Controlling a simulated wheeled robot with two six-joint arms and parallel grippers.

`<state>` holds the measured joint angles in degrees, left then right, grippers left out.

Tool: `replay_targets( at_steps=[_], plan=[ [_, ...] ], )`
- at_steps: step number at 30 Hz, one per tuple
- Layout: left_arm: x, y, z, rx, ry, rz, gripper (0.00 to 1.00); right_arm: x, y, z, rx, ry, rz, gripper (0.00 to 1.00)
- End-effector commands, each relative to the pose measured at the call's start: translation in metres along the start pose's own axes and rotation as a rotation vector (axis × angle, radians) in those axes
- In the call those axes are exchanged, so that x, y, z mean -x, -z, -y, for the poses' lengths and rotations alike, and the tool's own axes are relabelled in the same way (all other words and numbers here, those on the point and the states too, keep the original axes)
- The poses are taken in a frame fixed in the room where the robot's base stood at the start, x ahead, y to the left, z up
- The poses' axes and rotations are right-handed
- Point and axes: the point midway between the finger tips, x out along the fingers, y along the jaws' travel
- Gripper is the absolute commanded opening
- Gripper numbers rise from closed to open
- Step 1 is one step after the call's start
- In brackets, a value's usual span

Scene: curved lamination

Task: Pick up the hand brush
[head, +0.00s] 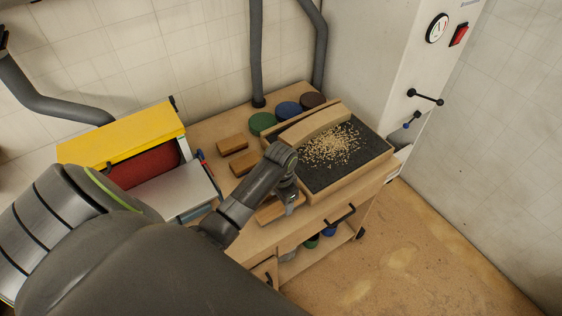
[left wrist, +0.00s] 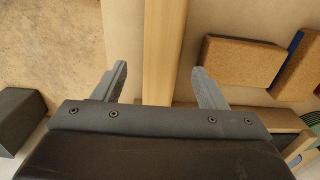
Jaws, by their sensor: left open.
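A long pale wooden piece (head: 268,214), which looks like the hand brush, lies along the front edge of the workbench, left of the tray. In the left wrist view this bar (left wrist: 165,45) runs up the picture between my fingers; no bristles show. My left gripper (head: 289,208) is open above its tray-side end. In the wrist view its fingertips (left wrist: 160,78) stand apart on both sides of the bar, with gaps, and do not grip it. The body of the gripper hides the bar's near end. My right gripper is not in view.
A wooden tray (head: 350,178) with a dark mat, scattered pellets and a curved wooden block (head: 315,125) stands right of my gripper. Brown blocks (head: 244,163) lie behind the bar. Round discs (head: 288,109) are at the back. A yellow-lidded box (head: 120,135) is at left.

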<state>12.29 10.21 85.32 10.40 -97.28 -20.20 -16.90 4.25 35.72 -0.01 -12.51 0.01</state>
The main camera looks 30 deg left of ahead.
Motion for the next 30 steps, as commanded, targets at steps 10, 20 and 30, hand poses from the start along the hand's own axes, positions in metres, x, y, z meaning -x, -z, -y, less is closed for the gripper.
replay_targets(
  at_steps=[10, 20, 30],
  plan=[
    [-0.039, 0.001, 0.002, 0.001, 0.0, 0.003, 0.65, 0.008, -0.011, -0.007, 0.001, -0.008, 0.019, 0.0],
    [-0.044, 0.001, 0.002, 0.0, 0.001, 0.0, 0.65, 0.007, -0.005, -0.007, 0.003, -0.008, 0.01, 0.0],
    [-0.044, 0.001, 0.002, 0.0, 0.0, 0.0, 0.22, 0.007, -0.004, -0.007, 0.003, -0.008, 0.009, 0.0]
  ],
)
